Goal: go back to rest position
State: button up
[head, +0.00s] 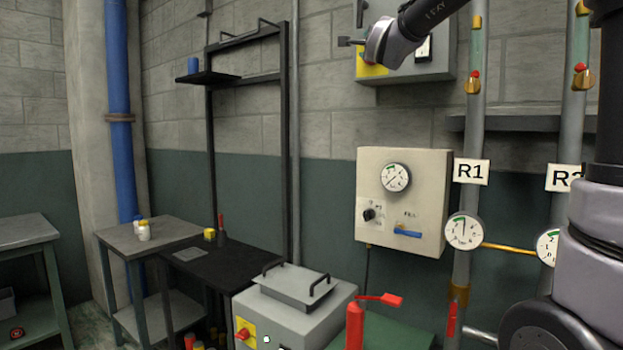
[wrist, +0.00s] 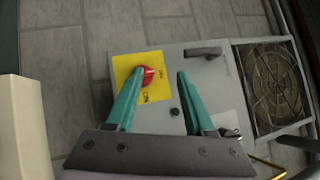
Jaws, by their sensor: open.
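My gripper (head: 352,41) is at the upper middle of the head view, in front of a grey wall cabinet (head: 430,66). In the wrist view its two teal fingers (wrist: 162,73) are spread apart with nothing between them. The cabinet (wrist: 205,78) fills the middle of that view. A red knob (wrist: 149,77) on a yellow plate (wrist: 126,63) lies close to the left fingertip, which partly overlaps it. I cannot tell whether they touch. In the head view my arm hides most of the knob area, and a corner of the yellow plate (head: 372,70) shows.
A beige gauge box (head: 403,204) hangs below the cabinet. Pipes labelled R1 (head: 470,171) and R2 stand to the right. The cabinet's vent (wrist: 272,82) and handle (wrist: 203,52) show in the wrist view.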

jog(key=s+d+f+n+g, duration=0.3)
jog(key=s+f+n+g, duration=0.1)
jog(key=s+f, duration=0.6)
jog(key=s+d+f+n+g, duration=0.3)
jog(key=s+f+n+g, duration=0.2)
jog(key=s+f, duration=0.6)
jog(key=s+d+f+n+g, duration=0.4)
jog(key=s+f+n+g, duration=0.1)
jog(key=s+f, duration=0.6)
jog(key=shift+s+f+n+y, duration=0.2)
jog(key=shift+n+y, duration=0.2)
